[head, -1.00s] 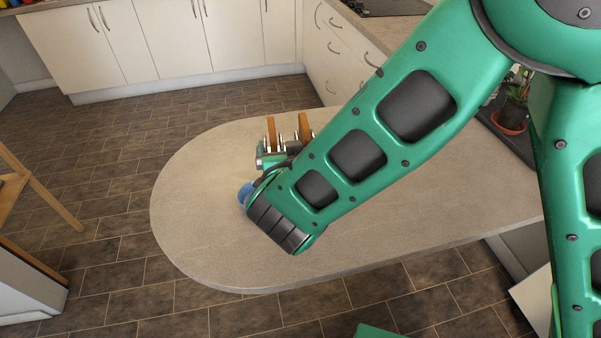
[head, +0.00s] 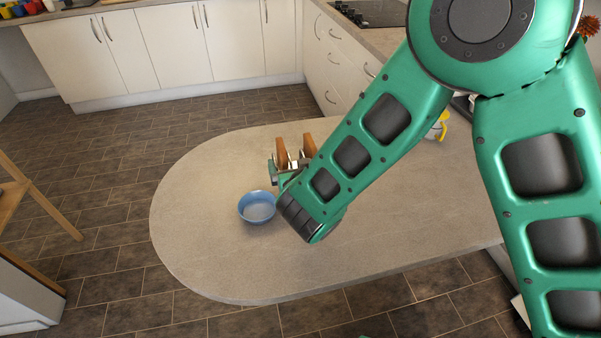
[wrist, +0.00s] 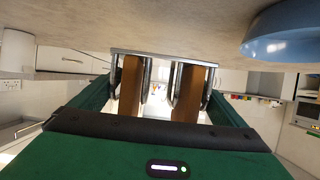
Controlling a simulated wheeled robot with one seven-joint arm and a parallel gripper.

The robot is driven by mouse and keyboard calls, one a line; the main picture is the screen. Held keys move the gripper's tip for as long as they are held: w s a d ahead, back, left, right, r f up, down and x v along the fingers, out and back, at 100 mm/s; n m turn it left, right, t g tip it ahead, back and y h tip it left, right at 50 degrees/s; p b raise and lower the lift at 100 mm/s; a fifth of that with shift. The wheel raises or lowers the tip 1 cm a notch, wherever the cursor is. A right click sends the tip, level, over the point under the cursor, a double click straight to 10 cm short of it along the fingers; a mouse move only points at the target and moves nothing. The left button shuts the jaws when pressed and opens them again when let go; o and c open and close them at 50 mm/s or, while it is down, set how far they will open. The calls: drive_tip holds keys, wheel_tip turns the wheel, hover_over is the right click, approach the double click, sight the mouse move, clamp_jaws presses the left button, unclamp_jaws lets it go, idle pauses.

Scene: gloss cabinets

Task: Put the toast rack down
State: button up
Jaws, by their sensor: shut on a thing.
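The toast rack (head: 283,153) has thin metal bars and two brown upright slabs. It is at the end of my arm, over the far side of the rounded counter (head: 200,215). The wrist view shows the rack (wrist: 131,88) between the green fingers of my gripper (wrist: 160,95), which is shut on it. In the head view my gripper (head: 284,176) is partly hidden by my forearm. The counter surface lies along the top of the wrist picture, close to the rack. I cannot tell whether the rack touches it.
A blue bowl (head: 257,207) stands on the counter just left of my wrist; it also shows in the wrist view (wrist: 285,35). A yellow-and-white item (head: 438,127) is partly hidden behind my arm. The counter's rounded left end is clear.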

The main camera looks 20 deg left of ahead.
drive_tip(key=shift+w+d+f, duration=0.15)
drive_tip(key=shift+w+f, duration=0.15)
drive_tip(key=shift+w, duration=0.1)
drive_tip(key=shift+f, duration=1.9)
drive_tip(key=shift+f, duration=0.15)
drive_tip(key=o, duration=0.8)
drive_tip(key=shift+o, duration=0.2)
drive_tip(key=shift+s+d+r, duration=0.1)
drive_tip(key=shift+s+r, duration=0.1)
drive_tip(key=v, duration=1.1)
drive_tip(key=shift+s+d+r, duration=0.1)
drive_tip(key=shift+s, duration=0.15)
